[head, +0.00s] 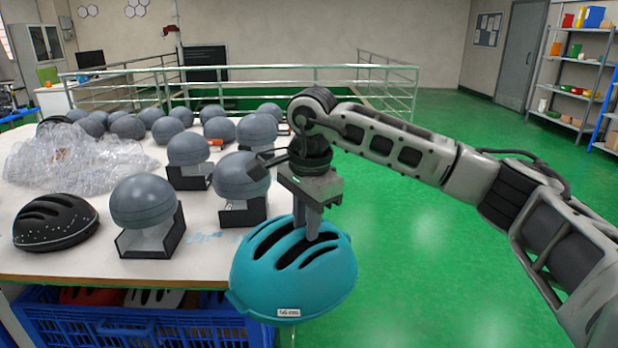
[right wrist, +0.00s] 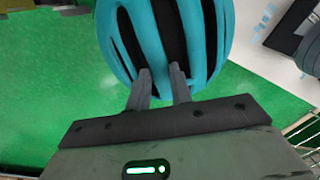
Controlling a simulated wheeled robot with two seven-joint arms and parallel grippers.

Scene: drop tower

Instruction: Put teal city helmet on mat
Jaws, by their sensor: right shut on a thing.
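The teal city helmet (head: 293,280) hangs upright from my right gripper (head: 313,228), in front of the right corner of the white table. A small white label with a size marking is on its lower edge. My right gripper is shut on the helmet's top, with its fingers at the vents between the ribs. The right wrist view shows the fingers (right wrist: 160,88) at the rib of the teal helmet (right wrist: 165,40), with green floor below it. My left gripper is not in view. I cannot make out a mat in either view.
The white table (head: 90,262) holds a black helmet (head: 55,222), several grey headforms on stands, such as one at the front (head: 143,202), and clear plastic wrap (head: 75,160). A blue crate (head: 130,325) with helmets sits under it. Green floor to the right is free.

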